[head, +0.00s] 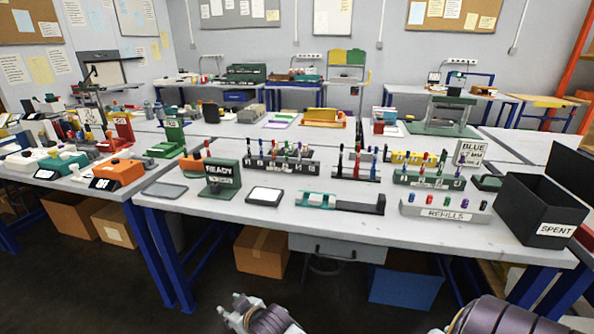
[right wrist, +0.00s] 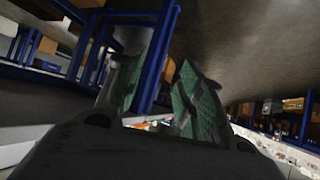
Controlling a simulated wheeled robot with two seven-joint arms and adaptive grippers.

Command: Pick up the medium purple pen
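Several small coloured pens stand upright in a dark rack (head: 277,165) at the back left, a smaller dark rack (head: 352,174) in the middle and a grey-green rack (head: 428,181) at the right. They are too small to tell which is the medium purple pen. My right gripper (right wrist: 165,70) has green-padded fingers spread apart in the right wrist view, with nothing between them. It is away from the pens, with blue table legs beyond it. Parts of my arm show at the bottom edge of the head view. I cannot make out my left gripper.
A REFILLS block (head: 445,214), a teal and dark holder (head: 340,203), a green READY stand (head: 222,178) and a white-topped pad (head: 265,196) line the table front. A black SPENT bin (head: 538,207) stands at the right. A sign reading BLUE (head: 470,152) stands behind.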

